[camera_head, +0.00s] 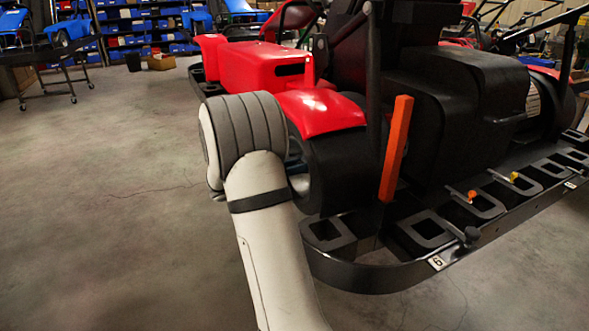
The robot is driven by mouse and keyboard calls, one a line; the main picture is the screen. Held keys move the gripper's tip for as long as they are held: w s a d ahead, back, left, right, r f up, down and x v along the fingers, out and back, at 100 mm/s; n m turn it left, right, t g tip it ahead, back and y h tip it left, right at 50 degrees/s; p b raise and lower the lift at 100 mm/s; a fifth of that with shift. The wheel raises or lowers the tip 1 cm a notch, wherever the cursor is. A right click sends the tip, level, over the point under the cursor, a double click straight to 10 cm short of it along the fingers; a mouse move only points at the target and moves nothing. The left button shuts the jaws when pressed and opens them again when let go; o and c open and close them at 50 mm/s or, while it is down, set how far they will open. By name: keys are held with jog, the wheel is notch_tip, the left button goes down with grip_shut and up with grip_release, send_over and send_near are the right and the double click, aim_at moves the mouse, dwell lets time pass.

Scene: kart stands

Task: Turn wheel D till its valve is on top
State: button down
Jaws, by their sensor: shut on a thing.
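A red kart stands with a black tyre (345,170) at its near corner, beside my arm. No letter shows on this tyre, so I cannot tell whether it is wheel D. Its hub face is turned toward my arm and mostly hidden, and no valve is visible. My pale grey arm rises from the bottom and bends at a large ribbed joint just left of the tyre. My gripper is hidden behind this arm, so its fingers and any contact with the wheel do not show.
A black bumper frame (370,277) with a number plate (437,262) runs along the kart's near end. Blue bins (130,27) and a wheeled stand (45,72) are at the back left. The concrete floor (95,190) at left is clear.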

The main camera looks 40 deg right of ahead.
jog(key=shift+w+d+b, duration=0.1)
jog(key=shift+d+b, duration=0.15)
jog(key=shift+b, duration=0.3)
jog(key=m+b, duration=0.1)
jog(key=b, duration=0.2)
jog(key=shift+f, duration=0.15)
